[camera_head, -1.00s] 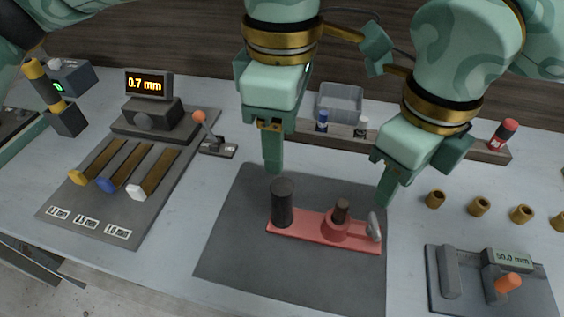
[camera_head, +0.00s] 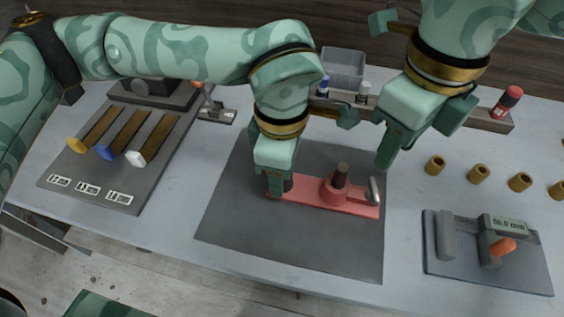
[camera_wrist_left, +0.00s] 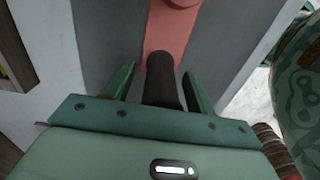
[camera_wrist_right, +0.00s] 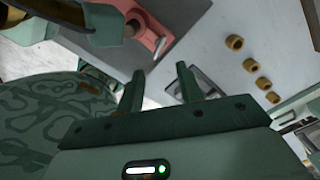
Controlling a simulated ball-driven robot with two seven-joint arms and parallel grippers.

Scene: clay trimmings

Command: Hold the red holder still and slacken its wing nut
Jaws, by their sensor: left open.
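The red holder (camera_head: 325,195) lies on the dark grey mat, with a dark upright grip at its left end and a brown piece in a red collar near its middle. The grey wing nut (camera_head: 375,191) is at its right end and also shows in the right wrist view (camera_wrist_right: 160,48). My left gripper (camera_head: 272,190) is open, down at the left end. In the left wrist view, the dark grip (camera_wrist_left: 161,80) stands between its spread fingers, with gaps visible. My right gripper (camera_head: 384,160) is open and empty, above and behind the wing nut.
A gauge with an orange knob (camera_head: 503,247) stands at the right. Several brass rings (camera_head: 478,174) lie behind it. A grey bin (camera_head: 342,66) and small bottles are at the back. Colour-tipped strips (camera_head: 150,140) lie on a board at left. The mat's front (camera_head: 290,250) is clear.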

